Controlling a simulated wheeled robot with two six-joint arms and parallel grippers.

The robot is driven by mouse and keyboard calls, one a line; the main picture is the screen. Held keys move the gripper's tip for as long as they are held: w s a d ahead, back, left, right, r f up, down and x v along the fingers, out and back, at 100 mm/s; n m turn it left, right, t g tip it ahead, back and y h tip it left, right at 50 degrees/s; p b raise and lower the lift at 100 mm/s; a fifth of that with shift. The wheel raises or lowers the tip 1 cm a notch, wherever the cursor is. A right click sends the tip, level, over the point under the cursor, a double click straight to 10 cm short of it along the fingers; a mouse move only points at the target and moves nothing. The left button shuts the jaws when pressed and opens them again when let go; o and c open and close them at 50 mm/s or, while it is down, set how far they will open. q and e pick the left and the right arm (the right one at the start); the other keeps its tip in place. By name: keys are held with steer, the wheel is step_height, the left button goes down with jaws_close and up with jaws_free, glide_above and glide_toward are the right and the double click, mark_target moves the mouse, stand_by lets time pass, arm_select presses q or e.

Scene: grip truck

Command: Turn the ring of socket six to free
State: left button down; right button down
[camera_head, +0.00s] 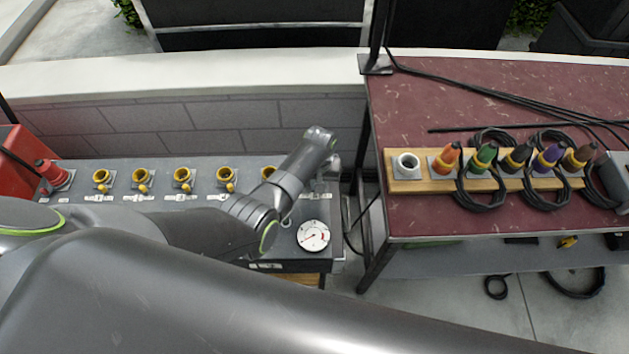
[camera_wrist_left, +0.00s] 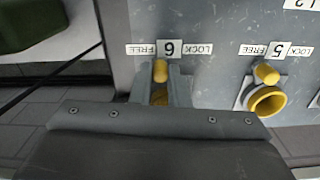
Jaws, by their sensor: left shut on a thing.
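Socket six sits on the grey panel (camera_wrist_left: 215,95) in the left wrist view, below a white number plate (camera_wrist_left: 169,48) with small FREE and LOCK labels at its sides. Its yellow ring (camera_wrist_left: 160,97) is mostly hidden by my gripper. The ring's yellow tab (camera_wrist_left: 160,71) points up toward the number plate. My left gripper (camera_wrist_left: 160,84) is shut on the ring, with one finger on each side of the tab. In the head view my left arm covers socket six and the gripper's fingertips. My right gripper is not in view.
Socket five (camera_wrist_left: 267,98) is to the right in the wrist view. In the head view, several yellow-ringed sockets (camera_head: 182,177) line the panel, with a red plug (camera_head: 50,172) at the left. A round gauge (camera_head: 313,235) is near my arm. A wooden rack (camera_head: 430,184) holds coloured plugs.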

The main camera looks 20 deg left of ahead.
arm_select(q)
steer(key=shift+w+d+n, duration=0.2)
steer(key=shift+d+n, duration=0.05)
steer(key=shift+n, duration=0.4)
steer(key=shift+w+d+n, duration=0.2)
steer(key=shift+n, duration=0.45)
steer(key=c, duration=1.4)
jaws_free()
steer(key=shift+r, duration=0.15)
steer(key=shift+r, duration=0.3)
step_height(320, 180, up, 17)
steer(key=shift+f+p, duration=0.2)
steer(key=shift+p, duration=0.85)
